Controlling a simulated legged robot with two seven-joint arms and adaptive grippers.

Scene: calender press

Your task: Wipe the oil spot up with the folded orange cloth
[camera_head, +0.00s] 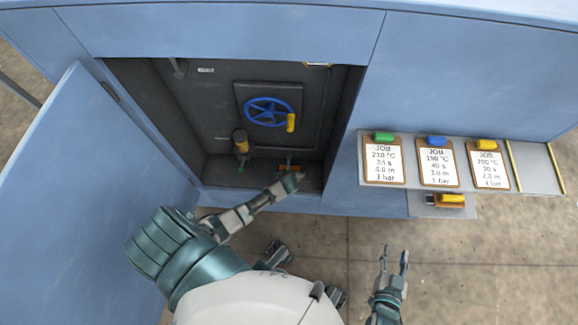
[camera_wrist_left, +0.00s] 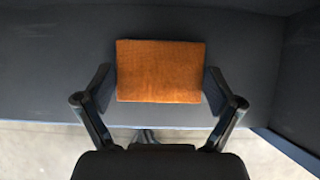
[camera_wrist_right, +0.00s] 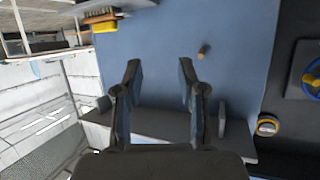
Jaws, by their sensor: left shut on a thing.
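The folded orange cloth (camera_head: 289,168) is on or just above the floor of the open dark cabinet bay, and in the left wrist view the cloth (camera_wrist_left: 160,70) shows as a flat rectangle. My left gripper (camera_head: 292,180) reaches into the bay; in the left wrist view its fingers (camera_wrist_left: 160,88) are closed on the cloth's two side edges. I cannot tell whether the cloth touches the floor. No oil spot can be made out in any view. My right gripper (camera_head: 394,262) is open and empty over the floor outside the cabinet, and its parted fingers (camera_wrist_right: 160,75) show nothing between them.
A blue handwheel (camera_head: 268,112) with a yellow grip is on the bay's back panel. A yellow-and-black fitting (camera_head: 241,143) stands left of the cloth. The blue door (camera_head: 75,190) is open on the left. Clipboards lie on a shelf (camera_head: 535,175) at right, with a yellow brush (camera_head: 450,200) below.

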